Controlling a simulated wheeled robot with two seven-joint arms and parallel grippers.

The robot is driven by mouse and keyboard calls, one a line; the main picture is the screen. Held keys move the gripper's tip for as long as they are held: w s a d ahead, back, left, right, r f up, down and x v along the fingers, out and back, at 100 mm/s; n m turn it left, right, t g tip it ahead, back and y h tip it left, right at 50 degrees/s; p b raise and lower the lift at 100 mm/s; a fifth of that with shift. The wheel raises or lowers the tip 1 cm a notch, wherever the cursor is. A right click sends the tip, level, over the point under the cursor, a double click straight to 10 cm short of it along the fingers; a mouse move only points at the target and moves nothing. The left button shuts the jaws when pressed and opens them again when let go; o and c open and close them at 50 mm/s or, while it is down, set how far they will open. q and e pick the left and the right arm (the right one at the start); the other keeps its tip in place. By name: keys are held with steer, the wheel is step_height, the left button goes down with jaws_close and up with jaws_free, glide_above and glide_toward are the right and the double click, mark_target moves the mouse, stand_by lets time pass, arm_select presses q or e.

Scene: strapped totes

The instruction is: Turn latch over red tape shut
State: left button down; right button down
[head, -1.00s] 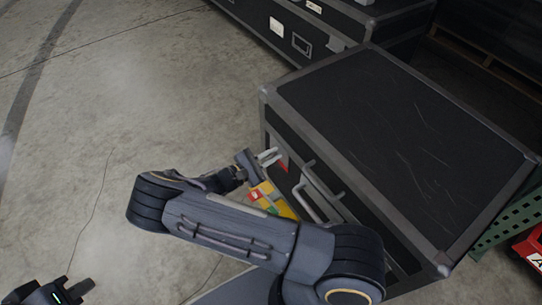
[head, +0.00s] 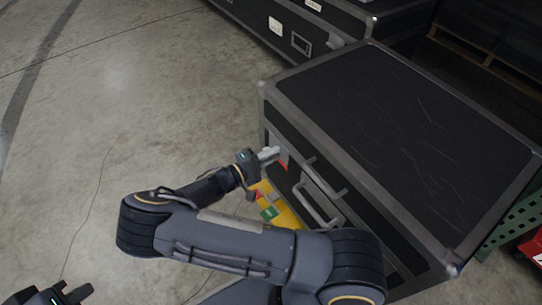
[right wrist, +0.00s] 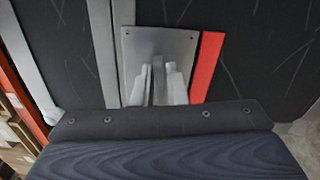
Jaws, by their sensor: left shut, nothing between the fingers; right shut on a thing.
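The latch (right wrist: 157,72) is a grey upright tab on a square metal plate (right wrist: 183,45) on the black case front, in the right wrist view. Red tape (right wrist: 207,66) runs beside the plate on its right. It shows as a small red patch in the head view (head: 283,166). My right gripper (right wrist: 157,88) has its two pale fingers on either side of the tab and is shut on it. In the head view, this gripper (head: 268,154) is at the case's front, left of the tape. My left gripper (head: 78,294) is shut and empty at the bottom left, far from the case.
The black case (head: 400,140) has metal edges and silver handles (head: 318,207) right of the latch. A yellow thing with coloured patches (head: 284,213) is partly behind my right arm. Another black case (head: 270,30) stands behind. The floor at left is clear.

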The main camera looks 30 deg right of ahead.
steer(key=shift+f+m, duration=0.1)
steer(key=shift+m, duration=0.8)
steer(key=c, duration=1.6)
jaws_free()
steer(key=shift+o, duration=0.2)
steer(key=a+p, duration=0.1)
steer(key=a, duration=0.6)
steer(key=shift+s+a, duration=0.35)
steer(key=shift+a, duration=0.05)
